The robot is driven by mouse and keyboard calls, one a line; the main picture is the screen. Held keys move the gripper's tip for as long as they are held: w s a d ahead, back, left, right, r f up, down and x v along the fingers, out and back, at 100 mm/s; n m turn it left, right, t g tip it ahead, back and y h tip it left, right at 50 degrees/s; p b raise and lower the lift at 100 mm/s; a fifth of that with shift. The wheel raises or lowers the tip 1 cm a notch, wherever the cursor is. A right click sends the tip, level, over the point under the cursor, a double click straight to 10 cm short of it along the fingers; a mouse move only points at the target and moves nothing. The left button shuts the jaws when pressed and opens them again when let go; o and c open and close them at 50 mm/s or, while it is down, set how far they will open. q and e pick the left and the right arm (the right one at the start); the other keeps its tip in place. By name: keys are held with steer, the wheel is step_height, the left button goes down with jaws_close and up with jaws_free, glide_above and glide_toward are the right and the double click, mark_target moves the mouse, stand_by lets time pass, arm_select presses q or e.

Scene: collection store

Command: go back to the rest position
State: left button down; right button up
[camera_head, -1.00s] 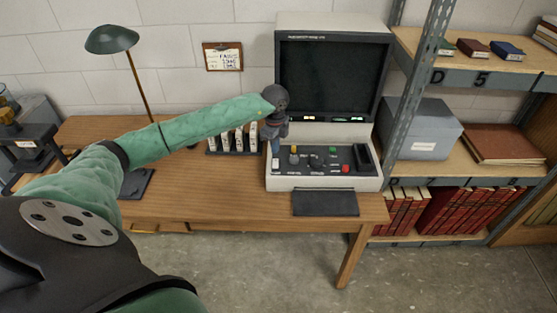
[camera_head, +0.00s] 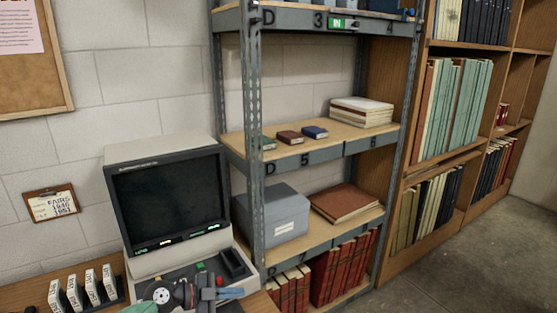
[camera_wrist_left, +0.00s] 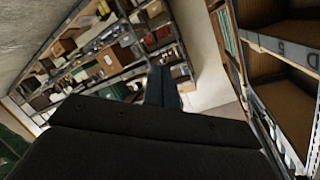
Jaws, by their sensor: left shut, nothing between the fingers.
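My left gripper (camera_head: 228,293) shows at the bottom of the head view, in front of the console's control panel. Its dark fingers point right and are shut with nothing between them. In the left wrist view the closed fingers (camera_wrist_left: 162,87) stick out past the dark gripper body, with shelves in the background. Only a bit of my green left arm shows at the bottom edge. My right gripper is in neither view.
The console (camera_head: 168,198) stands on the wooden desk (camera_head: 22,291), beside a rack of white labelled holders (camera_head: 82,289). Right of it is a metal shelf unit (camera_head: 300,160) with a grey box (camera_head: 272,219) and red books. Wooden bookcases (camera_head: 440,165) stand farther right. Clear floor (camera_head: 465,255) lies at lower right.

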arm_select(q)
step_height(320, 180, up, 7)
steer(key=s+n+t+y, duration=0.2)
steer(key=n+t, duration=0.7)
steer(key=t, duration=0.3)
steer(key=s+a+f+n+y, duration=0.5)
steer(key=a+f+n+y, duration=0.35)
steer(key=n+y, duration=0.3)
steer(key=s+f+g, duration=0.7)
steer(key=s, duration=0.6)
steer(key=s+f+g, duration=0.6)
steer(key=s+g, duration=0.1)
steer(key=s, duration=0.6)
steer(key=s+f+b+x, duration=0.1)
steer(key=s+x, duration=0.2)
steer(key=x, duration=1.1)
steer(key=s+a+f+b+x, duration=0.1)
steer(key=s+x, duration=0.1)
steer(key=x, duration=1.1)
steer(key=s+f, duration=0.4)
steer(key=f, duration=0.7)
steer(key=s+f+g, duration=0.1)
steer(key=s+f, duration=0.3)
steer(key=f, duration=0.8)
steer(key=shift+s+d+f+m+b, duration=0.25)
steer(key=shift+d+m+b, duration=0.1)
steer(key=shift+m, duration=0.1)
